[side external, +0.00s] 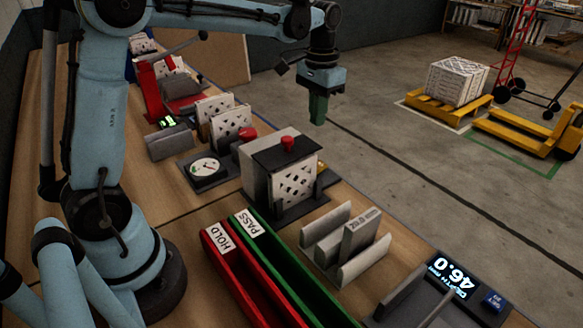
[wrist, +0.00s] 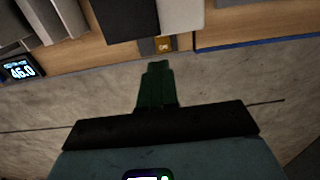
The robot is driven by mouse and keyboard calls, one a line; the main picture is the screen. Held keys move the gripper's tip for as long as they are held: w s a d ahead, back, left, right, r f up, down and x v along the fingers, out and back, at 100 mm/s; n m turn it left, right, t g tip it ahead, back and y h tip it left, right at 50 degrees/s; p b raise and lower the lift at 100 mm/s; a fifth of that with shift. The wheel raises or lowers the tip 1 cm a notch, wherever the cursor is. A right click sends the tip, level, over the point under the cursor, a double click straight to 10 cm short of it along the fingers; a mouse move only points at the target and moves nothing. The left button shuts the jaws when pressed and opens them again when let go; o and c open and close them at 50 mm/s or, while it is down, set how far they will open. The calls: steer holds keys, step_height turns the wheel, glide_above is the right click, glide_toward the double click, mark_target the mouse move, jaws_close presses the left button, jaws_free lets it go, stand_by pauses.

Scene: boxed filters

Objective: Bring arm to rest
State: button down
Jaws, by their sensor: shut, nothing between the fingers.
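My gripper (side external: 318,109) hangs from my blue arm in the side external view, pointing down. Its green fingers are shut with nothing between them. It is raised above and behind the boxed fixture with the red knob (side external: 288,143), over the far edge of the bench, and touches nothing. In the wrist view the green fingers (wrist: 157,68) are together, with grey floor beneath them and the bench edge just ahead.
A red HOLD bin (side external: 222,262) and a green PASS bin (side external: 268,252) lie on the wooden bench. A grey slotted rack (side external: 345,245), a display reading 46.0 (side external: 452,275) and a round dial (side external: 206,168) are nearby. Open floor lies beyond, with a yellow pallet (side external: 450,108).

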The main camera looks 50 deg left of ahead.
steer(key=r, duration=0.2)
steer(key=n, duration=0.6)
glide_above(322, 164)
step_height(322, 164, down, 9)
steer(key=shift+a+r, duration=0.1)
steer(key=shift+r, duration=0.1)
steer(key=s+r+m+t, duration=0.2)
steer(key=s+r+m, duration=0.1)
steer(key=r+m, duration=0.4)
steer(key=shift+n, duration=0.5)
steer(key=f, duration=0.4)
steer(key=w+f, duration=0.1)
steer(key=f, duration=0.3)
steer(key=w+f, duration=0.1)
steer(key=f, duration=0.3)
steer(key=shift+w+f, duration=0.2)
